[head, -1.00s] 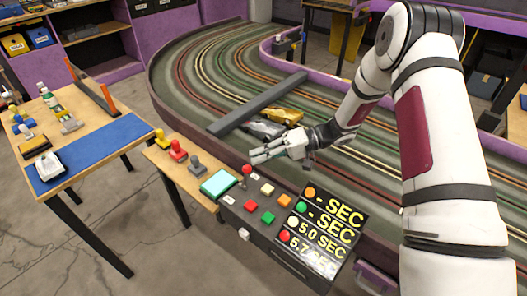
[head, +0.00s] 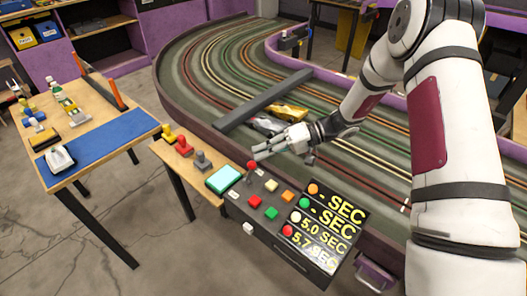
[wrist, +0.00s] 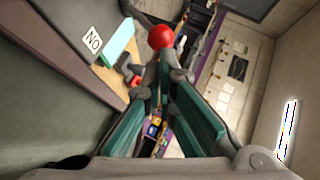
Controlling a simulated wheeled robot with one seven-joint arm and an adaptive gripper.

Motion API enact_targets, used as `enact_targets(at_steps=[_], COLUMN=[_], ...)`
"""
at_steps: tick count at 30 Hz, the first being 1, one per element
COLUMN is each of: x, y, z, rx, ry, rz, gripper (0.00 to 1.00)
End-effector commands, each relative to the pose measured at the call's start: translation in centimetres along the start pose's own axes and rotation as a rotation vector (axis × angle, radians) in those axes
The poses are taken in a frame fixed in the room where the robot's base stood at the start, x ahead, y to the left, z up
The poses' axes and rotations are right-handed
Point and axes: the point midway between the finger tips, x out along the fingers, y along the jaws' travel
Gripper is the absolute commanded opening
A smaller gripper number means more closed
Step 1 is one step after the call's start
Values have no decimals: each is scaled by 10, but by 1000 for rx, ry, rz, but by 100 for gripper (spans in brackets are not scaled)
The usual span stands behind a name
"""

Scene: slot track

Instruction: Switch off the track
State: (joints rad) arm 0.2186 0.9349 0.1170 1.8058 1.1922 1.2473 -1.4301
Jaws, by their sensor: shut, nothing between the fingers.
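The dark control box (head: 280,255) stands at the near edge of the track. A switch lever with a red ball knob (head: 251,165) rises from its far left corner. In the wrist view the red knob (wrist: 160,37) sits just beyond my fingertips. A white ON label (wrist: 93,41) shows upside down left of it. My gripper (head: 258,152) has its fingers together, close to the knob; it also shows in the wrist view (wrist: 166,68). Nothing is held. I cannot tell whether the fingers touch the knob. The grey slot track (head: 190,85) lies behind the box.
A yellow car (head: 290,112) and a silver car (head: 268,126) are on the track near a dark grey bridge (head: 265,98). Coloured buttons and a lap-time display (head: 325,228) are on the box. Hand controllers (head: 183,146) lie left, beside a wooden table with a blue mat (head: 105,150).

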Motion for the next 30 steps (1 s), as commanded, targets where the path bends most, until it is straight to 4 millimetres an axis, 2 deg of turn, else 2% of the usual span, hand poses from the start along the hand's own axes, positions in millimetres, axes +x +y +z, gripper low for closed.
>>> enact_targets(at_steps=[14,30], x=[4,24], y=[-14,-45], z=[4,20], rx=[-76,-327], ry=[0,-2], rz=[94,410], gripper=[0,0])
